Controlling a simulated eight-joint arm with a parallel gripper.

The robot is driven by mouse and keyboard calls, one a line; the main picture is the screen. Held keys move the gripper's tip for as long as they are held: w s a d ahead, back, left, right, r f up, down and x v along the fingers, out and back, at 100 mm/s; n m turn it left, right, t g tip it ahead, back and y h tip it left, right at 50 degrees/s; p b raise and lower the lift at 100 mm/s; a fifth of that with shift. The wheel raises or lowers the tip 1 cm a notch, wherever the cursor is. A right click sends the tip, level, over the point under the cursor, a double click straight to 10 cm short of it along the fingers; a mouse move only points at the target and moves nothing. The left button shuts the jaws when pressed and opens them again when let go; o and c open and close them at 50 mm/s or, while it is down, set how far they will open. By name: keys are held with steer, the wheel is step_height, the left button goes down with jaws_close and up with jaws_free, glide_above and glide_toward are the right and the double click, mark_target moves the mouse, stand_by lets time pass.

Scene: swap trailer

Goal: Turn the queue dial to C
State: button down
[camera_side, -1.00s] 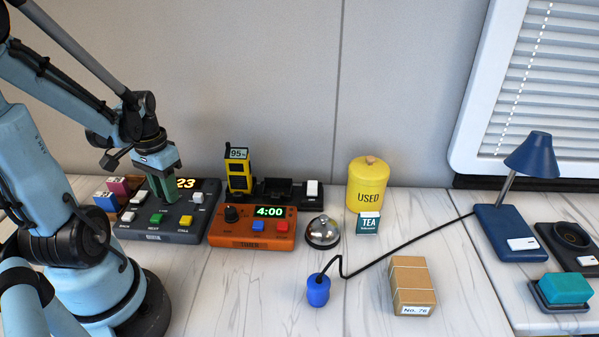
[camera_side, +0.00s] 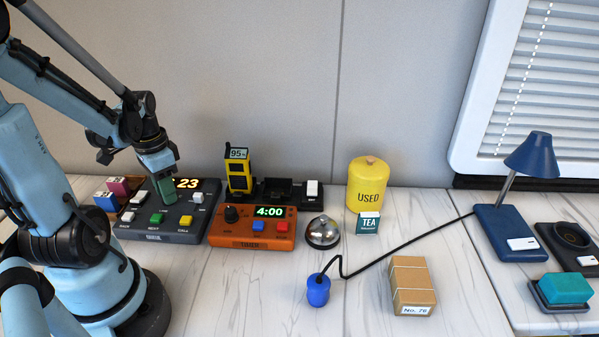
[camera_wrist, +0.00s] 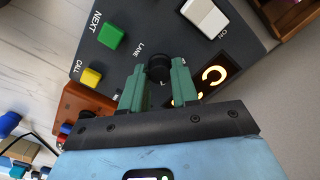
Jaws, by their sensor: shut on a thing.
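In the wrist view, the black queue dial (camera_wrist: 159,66) sits between the two fingertips, beside the word LANE. My gripper (camera_wrist: 158,76) is shut on it. The fingers cover most of the dial's surroundings, so I cannot read which letter it points to.
Green (camera_side: 158,218) and yellow (camera_side: 186,220) buttons and a white switch (camera_side: 198,197) share the console. An orange timer (camera_side: 253,240) reading 4:00 stands close on its right, then a bell (camera_side: 323,233). Blue and pink blocks (camera_side: 105,202) lie at its left. The front counter is mostly clear.

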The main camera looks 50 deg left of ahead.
steer(key=c, duration=0.8)
jaws_free()
steer(key=shift+c, duration=0.2)
steer(key=shift+r, duration=0.1)
step_height(320, 180, up, 12)
steer(key=w+d+f+t, duration=0.1)
steer(key=w+d+t, duration=0.2)
steer(key=d, duration=0.7)
steer(key=w+d+f+t, duration=0.1)
steer(key=w+d+t, duration=0.3)
steer(key=w+d, duration=0.4)
steer(key=shift+w+d+f, duration=0.25)
steer(key=shift+d+f, duration=0.1)
steer(key=shift+d, duration=0.5)
